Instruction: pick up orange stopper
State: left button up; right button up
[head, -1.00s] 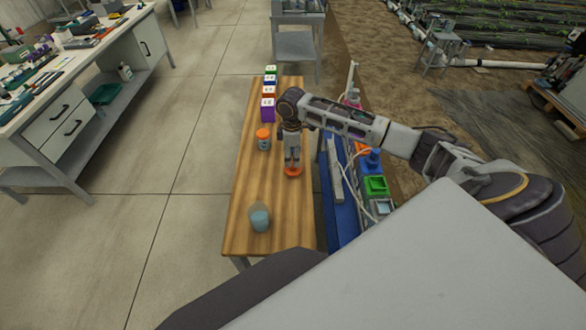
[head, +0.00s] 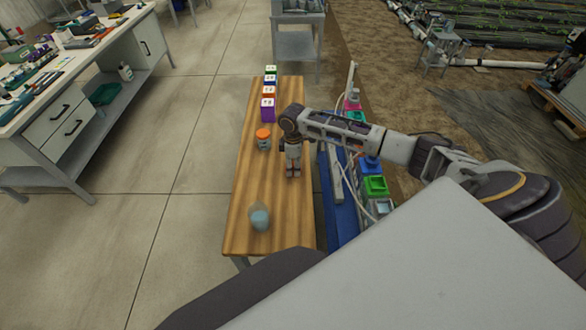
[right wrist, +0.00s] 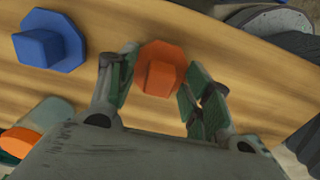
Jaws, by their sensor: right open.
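The orange stopper (right wrist: 160,68) has a flat eight-sided flange with a raised block on it and sits on the wooden bench. In the right wrist view it lies between the two open fingers of my right gripper (right wrist: 158,95), closer to the left finger. In the head view my right gripper (head: 291,174) points down over the middle of the bench and hides nearly all of the stopper. My left gripper is not in view.
A blue stopper (right wrist: 50,40) is nearby. A blue tray (head: 341,215) with containers adjoins the right side.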

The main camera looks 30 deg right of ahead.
aim_at(293, 163)
jog(key=c, duration=0.9)
jog(key=shift+c, duration=0.2)
jog(key=shift+r, duration=0.15)
notch_tip(293, 163, up, 10)
jog(key=shift+f, duration=0.1)
jog(key=shift+w, duration=0.1)
dwell(0.5)
jog(key=shift+w+r, duration=0.1)
jog(key=shift+r, duration=0.35)
